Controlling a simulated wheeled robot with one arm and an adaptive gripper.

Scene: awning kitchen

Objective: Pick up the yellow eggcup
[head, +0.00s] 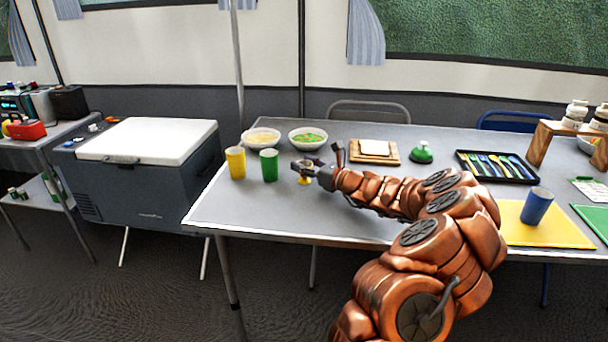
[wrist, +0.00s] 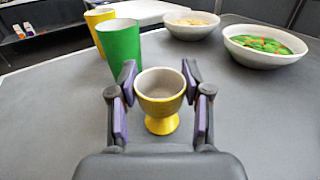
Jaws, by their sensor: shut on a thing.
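The yellow eggcup (wrist: 161,107) stands upright between my gripper's fingers in the wrist view, with a pale inside and a yellow foot. My gripper (wrist: 160,102) is shut on it, one purple-padded finger at each side. In the head view the eggcup (head: 304,181) shows as a small yellow patch below my gripper (head: 306,170), mostly hidden by it. Its foot appears at or close to the grey table top (head: 262,205); I cannot tell whether it touches.
A green cup (head: 269,165) and a yellow cup (head: 236,163) stand left of my gripper. Two food bowls, one pale (head: 261,139) and one green (head: 308,138), sit behind. A wooden board (head: 374,158) and a green bell (head: 421,153) stand to the right. The table's front left is clear.

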